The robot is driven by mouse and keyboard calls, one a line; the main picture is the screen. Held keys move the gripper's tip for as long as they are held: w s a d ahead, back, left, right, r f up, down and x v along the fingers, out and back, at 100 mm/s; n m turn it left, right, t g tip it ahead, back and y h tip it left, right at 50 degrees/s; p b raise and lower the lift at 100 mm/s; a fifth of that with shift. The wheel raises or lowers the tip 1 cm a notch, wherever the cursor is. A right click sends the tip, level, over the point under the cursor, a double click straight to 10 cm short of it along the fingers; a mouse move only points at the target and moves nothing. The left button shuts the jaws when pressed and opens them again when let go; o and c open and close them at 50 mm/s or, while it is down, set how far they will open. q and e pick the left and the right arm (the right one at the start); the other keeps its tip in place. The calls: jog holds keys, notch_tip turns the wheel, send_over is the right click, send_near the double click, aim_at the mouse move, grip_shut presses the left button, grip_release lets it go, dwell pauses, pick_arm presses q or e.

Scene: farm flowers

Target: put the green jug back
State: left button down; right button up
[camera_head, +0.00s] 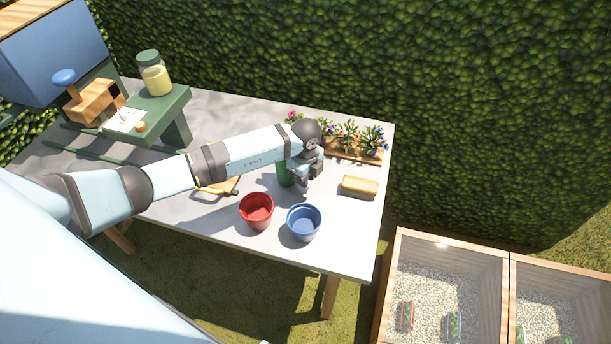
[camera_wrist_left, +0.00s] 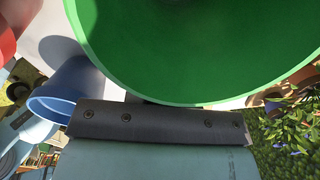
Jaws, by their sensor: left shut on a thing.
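The green jug (camera_head: 285,174) shows only in part in the head view, behind my left wrist and forearm on the grey table. My left gripper (camera_head: 307,172) is shut on it at its right side. In the left wrist view the round green rim and inside of the jug (camera_wrist_left: 195,45) fill the top, close against the dark gripper part (camera_wrist_left: 160,122). The fingertips, the jug's base and its handle are hidden, so I cannot tell whether it touches the table. My right gripper is not in view.
A red pot (camera_head: 256,210) and a blue pot (camera_head: 304,222) stand in front of the jug. A tan block (camera_head: 360,187) lies to the right, and a flower planter (camera_head: 352,152) stands behind. A green bench (camera_head: 160,110) holding a jar (camera_head: 154,75) is at back left.

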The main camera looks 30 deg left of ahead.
pick_arm(q)
jog(key=shift+f, duration=0.2)
jog(key=c, duration=1)
grip_release()
jog(key=shift+r, duration=0.2)
notch_tip(320, 180, up, 12)
jog(key=shift+f+b, duration=0.1)
jog(key=shift+b, duration=0.35)
jog(key=shift+d, duration=0.1)
